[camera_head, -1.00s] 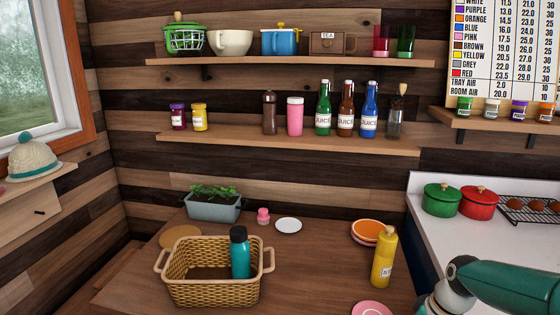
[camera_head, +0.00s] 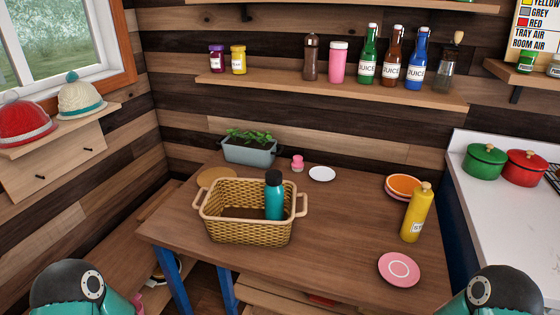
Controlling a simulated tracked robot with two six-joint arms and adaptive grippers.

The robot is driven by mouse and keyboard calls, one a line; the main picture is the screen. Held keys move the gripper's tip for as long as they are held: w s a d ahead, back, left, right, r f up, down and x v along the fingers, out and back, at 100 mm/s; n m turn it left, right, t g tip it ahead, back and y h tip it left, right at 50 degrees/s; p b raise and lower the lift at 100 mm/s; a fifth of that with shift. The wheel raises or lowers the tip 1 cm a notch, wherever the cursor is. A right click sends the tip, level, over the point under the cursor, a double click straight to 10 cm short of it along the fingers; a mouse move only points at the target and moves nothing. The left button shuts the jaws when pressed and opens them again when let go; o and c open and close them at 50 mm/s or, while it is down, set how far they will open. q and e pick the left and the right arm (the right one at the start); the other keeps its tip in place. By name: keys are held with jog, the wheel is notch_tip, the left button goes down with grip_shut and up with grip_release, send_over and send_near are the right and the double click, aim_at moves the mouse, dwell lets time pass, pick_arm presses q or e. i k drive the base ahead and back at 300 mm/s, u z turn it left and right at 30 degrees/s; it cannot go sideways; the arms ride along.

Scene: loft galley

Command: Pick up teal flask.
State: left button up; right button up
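The teal flask (camera_head: 274,199) has a black cap and stands upright inside the wicker basket (camera_head: 249,231), at its right end. The basket's front wall may hide the flask's base. The basket sits on the wooden table, left of its middle. My two arms show only as teal and black links at the bottom left and bottom right corners, well short of the basket. Neither gripper is in the frame.
A planter (camera_head: 249,151), a small pink item (camera_head: 297,164) and a white plate (camera_head: 322,174) are behind. The table's middle is clear.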

aim_at(274, 196)
jog(key=z, duration=0.2)
jog(key=i, duration=0.2)
jog(key=u, duration=2.6)
jog(key=k, duration=1.15)
jog(key=z, duration=1)
jog(key=i, duration=1.05)
jog(key=u, duration=0.1)
